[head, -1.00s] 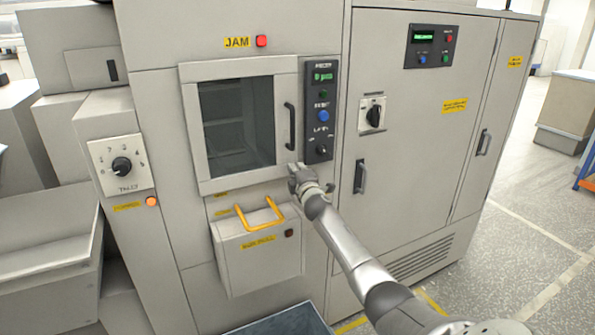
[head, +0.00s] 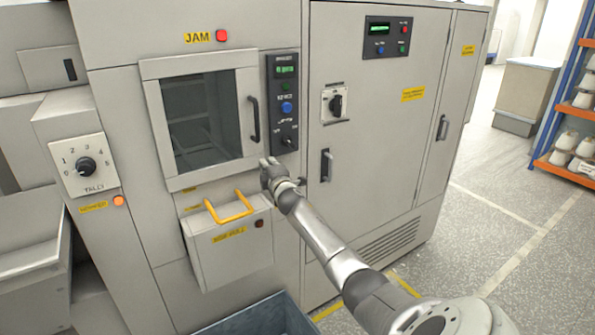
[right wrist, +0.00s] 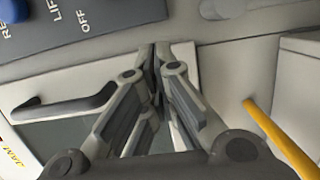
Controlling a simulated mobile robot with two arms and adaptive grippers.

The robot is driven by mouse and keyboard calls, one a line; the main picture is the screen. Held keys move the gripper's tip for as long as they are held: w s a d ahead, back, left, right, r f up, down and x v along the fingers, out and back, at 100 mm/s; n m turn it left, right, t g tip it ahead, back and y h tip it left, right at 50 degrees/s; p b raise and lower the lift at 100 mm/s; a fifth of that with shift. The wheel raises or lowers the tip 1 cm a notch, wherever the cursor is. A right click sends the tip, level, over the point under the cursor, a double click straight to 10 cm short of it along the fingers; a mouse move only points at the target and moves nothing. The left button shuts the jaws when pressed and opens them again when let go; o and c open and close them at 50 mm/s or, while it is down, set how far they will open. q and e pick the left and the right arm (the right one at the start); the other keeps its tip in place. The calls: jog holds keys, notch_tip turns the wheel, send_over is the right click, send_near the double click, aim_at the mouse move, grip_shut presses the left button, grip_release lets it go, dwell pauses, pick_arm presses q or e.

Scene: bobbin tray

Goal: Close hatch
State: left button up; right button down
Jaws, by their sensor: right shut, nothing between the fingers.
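The hatch (head: 155,120) is a pale framed door with a dark window and a black upright handle (head: 254,120) on its right side. It looks flush or nearly flush with the machine front; I cannot tell whether a small gap is left. My right gripper (head: 268,165) is at the hatch's lower right corner, below the handle. Contact with the door is not clear. In the right wrist view the fingers (right wrist: 154,55) are together and empty, with the hatch handle (right wrist: 65,108) to their left. My left gripper is not in view.
A control panel (head: 283,70) with a blue button stands right of the hatch. Below the hatch is a bin with a yellow handle (head: 230,208), close to my right gripper. A blue-grey crate (head: 255,325) stands on the floor. A grey cabinet (head: 385,160) is at the right.

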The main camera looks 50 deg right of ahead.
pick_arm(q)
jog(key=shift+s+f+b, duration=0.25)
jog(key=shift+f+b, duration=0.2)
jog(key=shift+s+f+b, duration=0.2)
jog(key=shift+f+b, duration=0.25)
pick_arm(e)
jog(key=s+d, duration=0.4)
jog(key=s, duration=0.5)
jog(key=shift+d, duration=0.3)
